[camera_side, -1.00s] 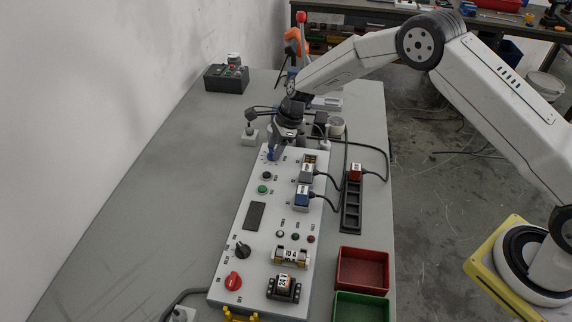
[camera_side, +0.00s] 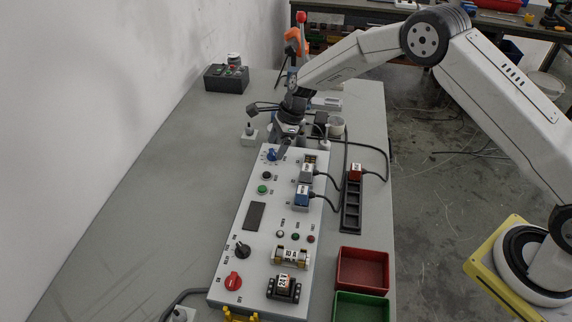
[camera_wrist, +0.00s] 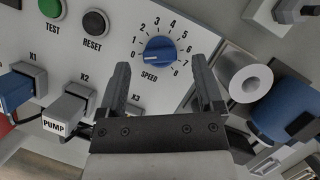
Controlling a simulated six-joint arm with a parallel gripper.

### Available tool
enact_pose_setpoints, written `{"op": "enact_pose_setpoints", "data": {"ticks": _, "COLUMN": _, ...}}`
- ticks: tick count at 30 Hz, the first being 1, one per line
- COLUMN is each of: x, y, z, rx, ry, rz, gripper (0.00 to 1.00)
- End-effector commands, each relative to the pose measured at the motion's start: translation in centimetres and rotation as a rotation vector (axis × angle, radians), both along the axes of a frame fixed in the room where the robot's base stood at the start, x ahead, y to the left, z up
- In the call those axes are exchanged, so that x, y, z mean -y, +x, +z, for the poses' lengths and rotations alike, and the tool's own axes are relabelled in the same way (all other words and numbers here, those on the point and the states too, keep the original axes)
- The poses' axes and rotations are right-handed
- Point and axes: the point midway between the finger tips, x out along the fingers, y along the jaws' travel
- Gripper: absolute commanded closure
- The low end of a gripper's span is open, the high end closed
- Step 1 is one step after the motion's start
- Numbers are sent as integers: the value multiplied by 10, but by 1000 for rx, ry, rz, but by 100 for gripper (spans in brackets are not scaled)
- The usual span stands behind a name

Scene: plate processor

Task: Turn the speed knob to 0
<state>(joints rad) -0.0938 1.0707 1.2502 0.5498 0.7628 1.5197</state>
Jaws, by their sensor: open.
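In the side view the knob (camera_side: 272,154) is at the far end of the panel. My gripper (camera_wrist: 160,75) is open, with one finger to each side below the knob in the wrist view. Nothing is between the fingers. In the side view my gripper (camera_side: 284,143) is beside and above the knob, apart from it.
The panel carries a green TEST button (camera_wrist: 50,8), a black RESET button (camera_wrist: 95,22) and a PUMP plug (camera_wrist: 66,112). A red knob (camera_side: 233,281) is at the near end. Red (camera_side: 361,287) and green (camera_side: 360,295) bins stand right of the panel.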

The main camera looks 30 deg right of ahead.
Motion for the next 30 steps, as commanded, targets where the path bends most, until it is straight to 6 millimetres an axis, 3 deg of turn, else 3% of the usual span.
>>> {"op": "enact_pose_setpoints", "data": {"ticks": 15, "x": 22, "y": -5, "z": 54, "rx": 1, "ry": 0, "rz": 0, "gripper": 15}}
{"op": "enact_pose_setpoints", "data": {"ticks": 30, "x": 25, "y": -6, "z": 62, "rx": 0, "ry": -1, "rz": 1, "gripper": 15}}
